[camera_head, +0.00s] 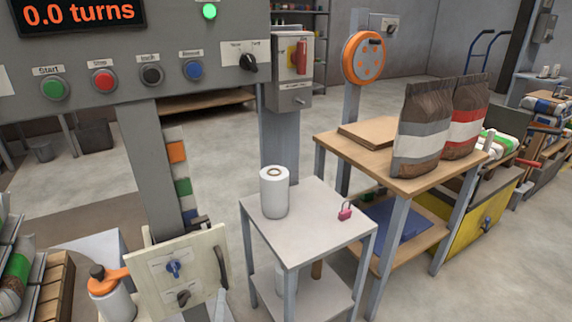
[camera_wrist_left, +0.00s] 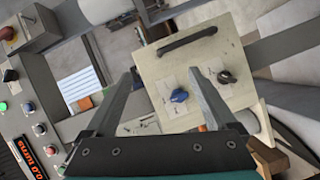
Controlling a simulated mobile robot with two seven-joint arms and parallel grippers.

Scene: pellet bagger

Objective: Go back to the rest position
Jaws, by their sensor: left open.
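My left gripper (camera_wrist_left: 163,76) shows in the left wrist view with its two grey fingers spread apart and nothing between them. Beyond the fingers is a cream panel (camera_wrist_left: 211,52) with a blue knob (camera_wrist_left: 179,96), a black knob (camera_wrist_left: 226,77) and a dark bar handle (camera_wrist_left: 188,40). I cannot tell how far the fingertips are from the panel. The panel also shows at lower left in the head view (camera_head: 150,289), below the grey control box. I cannot make out the left gripper clearly in the head view. My right gripper is in neither view.
A small table (camera_head: 316,228) holds a white roll (camera_head: 274,193) and a pink padlock (camera_head: 345,213). A wooden bench (camera_head: 365,165) behind it carries two brown bags (camera_head: 423,135). An orange-topped bottle (camera_head: 112,296) stands left of the panel. Open floor lies behind.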

